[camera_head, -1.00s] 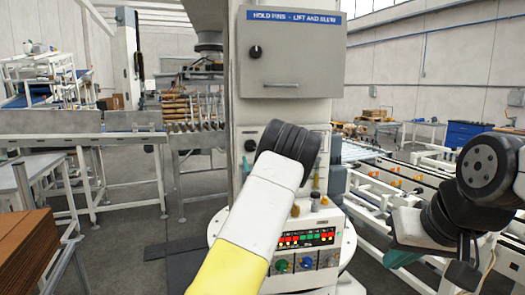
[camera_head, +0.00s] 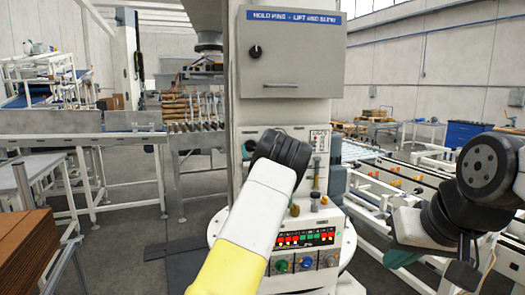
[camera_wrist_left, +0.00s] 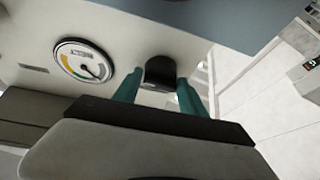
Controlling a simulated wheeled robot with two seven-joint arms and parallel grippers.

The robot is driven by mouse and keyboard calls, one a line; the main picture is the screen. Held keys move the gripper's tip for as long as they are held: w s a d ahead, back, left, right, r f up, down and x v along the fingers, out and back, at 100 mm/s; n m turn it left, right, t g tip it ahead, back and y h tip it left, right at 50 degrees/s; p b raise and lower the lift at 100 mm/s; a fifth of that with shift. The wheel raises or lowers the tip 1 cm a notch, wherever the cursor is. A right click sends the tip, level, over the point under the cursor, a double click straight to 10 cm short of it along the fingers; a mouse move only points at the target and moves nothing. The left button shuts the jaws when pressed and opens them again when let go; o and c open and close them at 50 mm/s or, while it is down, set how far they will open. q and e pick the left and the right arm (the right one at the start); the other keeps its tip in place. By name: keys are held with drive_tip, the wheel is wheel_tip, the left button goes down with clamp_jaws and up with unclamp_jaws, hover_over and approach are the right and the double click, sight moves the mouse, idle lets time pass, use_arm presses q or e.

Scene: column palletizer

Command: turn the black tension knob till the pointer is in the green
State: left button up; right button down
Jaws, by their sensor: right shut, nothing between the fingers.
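In the left wrist view a black knob (camera_wrist_left: 160,73) sticks out of a pale panel. My left gripper (camera_wrist_left: 160,82) has its two teal fingers on either side of the knob, with a narrow gap showing beside it; it looks open. A round gauge (camera_wrist_left: 83,61) is left of the knob. Its coloured arc shows on the left of the dial; the dark pointer seems to lie toward the lower right, away from the colours. In the head view my left wrist hides its fingers. My right gripper (camera_head: 402,257) is shut and empty at the lower right.
A grey cabinet (camera_head: 290,60) with its own black knob (camera_head: 255,52) is on the column above my left wrist. A control box (camera_head: 305,245) with lights and coloured knobs is below it. Conveyor frames (camera_head: 385,185) stand to the right; stacked brown boards (camera_head: 25,250) are at lower left.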

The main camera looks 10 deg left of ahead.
use_arm(q)
drive_tip(key=c, duration=0.7)
drive_tip(key=shift+c, duration=0.2)
drive_tip(key=shift+m+h, duration=0.3)
drive_tip(key=shift+m, duration=0.2)
drive_tip(key=shift+m+t+h, duration=0.45)
drive_tip(key=shift+m+h, duration=0.5)
drive_tip(key=shift+m, duration=0.95)
drive_tip(key=shift+m+t+h, duration=0.45)
drive_tip(key=shift+m+h, duration=0.5)
drive_tip(key=shift+m, duration=1.25)
drive_tip(key=o, duration=1.3)
drive_tip(key=shift+s, duration=0.1)
